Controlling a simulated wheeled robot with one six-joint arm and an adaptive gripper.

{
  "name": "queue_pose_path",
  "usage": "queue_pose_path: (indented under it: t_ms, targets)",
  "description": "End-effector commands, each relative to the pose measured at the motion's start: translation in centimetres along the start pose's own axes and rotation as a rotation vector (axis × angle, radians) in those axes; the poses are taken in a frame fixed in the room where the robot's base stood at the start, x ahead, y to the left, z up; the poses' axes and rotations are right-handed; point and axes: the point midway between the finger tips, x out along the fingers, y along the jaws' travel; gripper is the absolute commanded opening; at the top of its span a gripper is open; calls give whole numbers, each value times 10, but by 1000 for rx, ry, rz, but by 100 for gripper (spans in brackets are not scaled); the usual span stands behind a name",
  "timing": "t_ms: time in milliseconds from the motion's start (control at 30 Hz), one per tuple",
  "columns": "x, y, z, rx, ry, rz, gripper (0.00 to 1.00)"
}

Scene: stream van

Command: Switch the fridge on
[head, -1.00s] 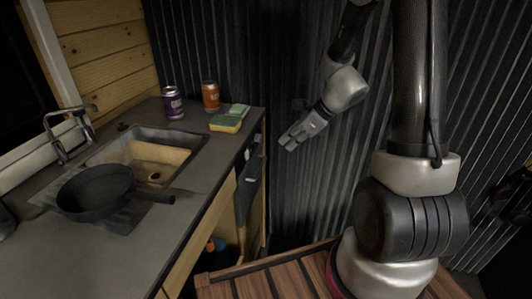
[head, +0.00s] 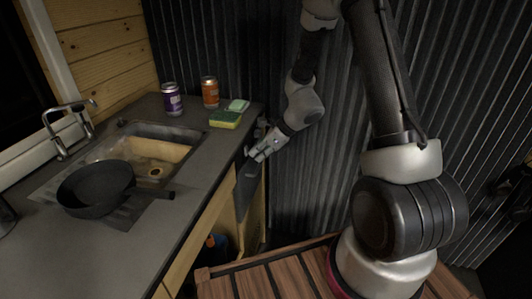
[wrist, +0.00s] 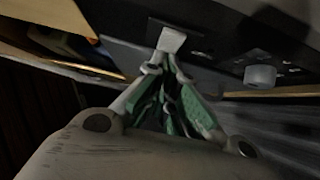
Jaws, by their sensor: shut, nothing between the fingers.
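The fridge's dark front (head: 246,192) is under the right end of the counter in the head view. In the wrist view its dark panel (wrist: 215,62) carries a small pale rectangular piece (wrist: 172,40), which looks like a switch or latch, and a round grey knob (wrist: 260,76) to its right. My gripper (head: 254,155) is at the upper part of this front; in the wrist view my gripper (wrist: 166,66) has its fingertips together just below the pale piece. Whether they touch it is not clear. The gripper is shut and empty.
The counter (head: 190,210) holds a black pan (head: 95,190), a sink (head: 145,150), a purple can (head: 172,100), an orange can (head: 210,92) and a yellow-green sponge (head: 225,119). A corrugated wall (head: 300,190) stands behind my arm. A wooden slatted platform (head: 265,280) lies below.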

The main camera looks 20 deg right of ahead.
Motion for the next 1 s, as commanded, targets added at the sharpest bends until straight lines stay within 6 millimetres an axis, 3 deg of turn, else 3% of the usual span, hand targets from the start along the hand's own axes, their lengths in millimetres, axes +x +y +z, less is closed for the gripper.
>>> queue_pose_path:
  t_ms: [633,1000]
  targets:
    - [6,0,3,0,0,0,0]
    - [-4,0,13,-3,-3,-1,0]
